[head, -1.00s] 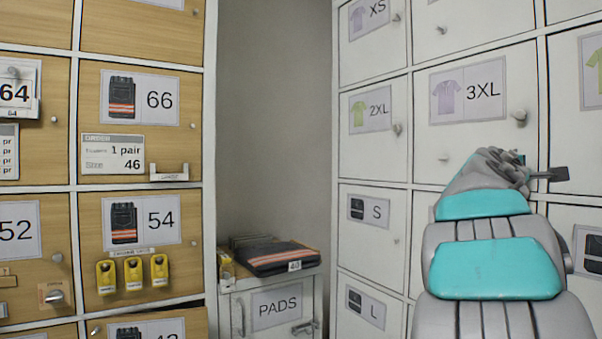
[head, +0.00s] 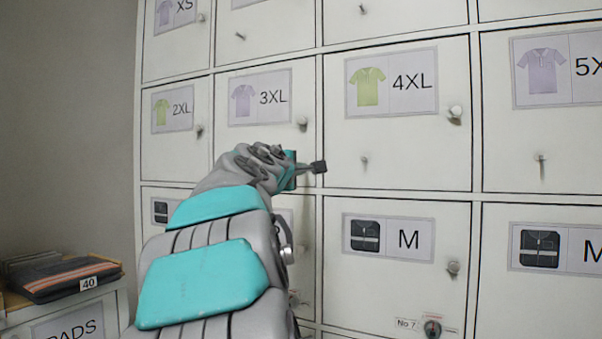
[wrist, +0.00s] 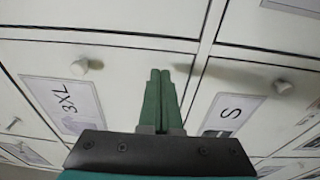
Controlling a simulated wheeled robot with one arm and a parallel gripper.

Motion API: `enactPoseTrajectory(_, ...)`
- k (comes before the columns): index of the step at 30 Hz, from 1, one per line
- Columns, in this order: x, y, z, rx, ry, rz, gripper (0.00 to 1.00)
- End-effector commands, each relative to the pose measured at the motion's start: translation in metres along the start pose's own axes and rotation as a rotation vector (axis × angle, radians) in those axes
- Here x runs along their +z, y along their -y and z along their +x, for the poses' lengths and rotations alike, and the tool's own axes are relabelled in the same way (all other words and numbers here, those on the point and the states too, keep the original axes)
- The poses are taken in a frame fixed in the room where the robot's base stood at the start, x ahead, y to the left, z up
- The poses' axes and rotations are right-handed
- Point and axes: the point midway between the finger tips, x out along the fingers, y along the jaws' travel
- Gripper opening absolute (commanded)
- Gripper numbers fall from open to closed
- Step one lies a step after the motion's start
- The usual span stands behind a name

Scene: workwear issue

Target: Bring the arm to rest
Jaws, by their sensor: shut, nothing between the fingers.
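My arm (head: 205,250), grey with teal pads, rises from the bottom of the head view, left of centre. It is bent, and its end points right, in front of the white lockers. My gripper (head: 318,167) shows there as a small dark tip near the corner between the 3XL and 4XL doors. In the wrist view its two green fingers (wrist: 160,90) lie side by side, shut with nothing between them. They are in front of the white doors, near a seam; I cannot tell how far off.
White locker doors fill the middle and right, with protruding knobs such as the one on the 4XL door (head: 455,112). A red-and-black lock (head: 432,328) hangs lower right. A low PADS cabinet (head: 110,315) at left bears folded dark trousers (head: 65,278). Bare wall (head: 65,120) lies above it.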

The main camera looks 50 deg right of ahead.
Motion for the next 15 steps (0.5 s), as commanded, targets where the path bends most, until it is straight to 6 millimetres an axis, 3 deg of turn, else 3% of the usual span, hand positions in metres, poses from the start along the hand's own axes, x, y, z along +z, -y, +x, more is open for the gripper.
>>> enactPoseTrajectory(9, 0.061, -0.002, -0.030, 0.004, 0.002, 0.003, 0.00)
enactPoseTrajectory(15, 0.088, -0.005, -0.042, 0.007, 0.002, 0.002, 0.00)
